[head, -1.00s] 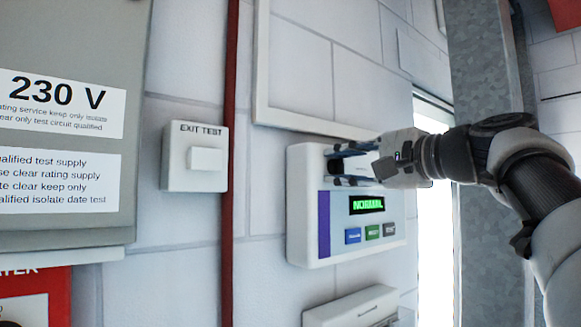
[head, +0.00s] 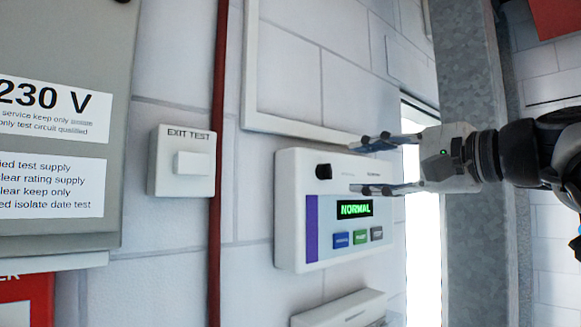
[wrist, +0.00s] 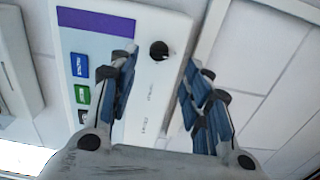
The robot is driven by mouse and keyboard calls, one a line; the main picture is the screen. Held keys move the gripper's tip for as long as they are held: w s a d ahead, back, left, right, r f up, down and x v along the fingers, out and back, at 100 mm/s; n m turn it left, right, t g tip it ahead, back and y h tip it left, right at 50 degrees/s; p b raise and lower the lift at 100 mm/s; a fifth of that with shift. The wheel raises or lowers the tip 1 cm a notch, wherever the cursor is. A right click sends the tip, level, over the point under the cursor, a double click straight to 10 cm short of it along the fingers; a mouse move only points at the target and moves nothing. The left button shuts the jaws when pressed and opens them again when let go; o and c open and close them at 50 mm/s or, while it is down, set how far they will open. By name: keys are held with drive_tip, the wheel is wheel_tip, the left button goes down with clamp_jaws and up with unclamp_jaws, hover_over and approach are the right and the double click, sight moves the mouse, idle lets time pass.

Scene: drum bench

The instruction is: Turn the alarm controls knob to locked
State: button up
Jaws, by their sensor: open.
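The alarm panel (head: 290,225) is a white wall box with a purple stripe and a green display reading NORMAL. Its black round knob (head: 323,171) is at the panel's upper left. In the wrist view the knob (wrist: 159,50) lies beyond the fingertips, roughly between them, with the pointer setting too small to read. My gripper (head: 357,167) is open and empty, to the right of the knob and clear of it. In the wrist view its two blue-padded fingers (wrist: 160,72) stand apart on both sides of the panel's small printed labels.
Three buttons (head: 360,237), blue, green and dark, sit below the display. An EXIT TEST box (head: 183,162) and a red pipe (head: 218,170) are to the left. A white frame (head: 249,70) runs above the panel, and another white box (head: 340,310) sits below.

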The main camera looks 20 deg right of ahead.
drive_tip(key=v, duration=0.3)
drive_tip(key=shift+s+d, duration=0.15)
drive_tip(key=shift+s, duration=0.2)
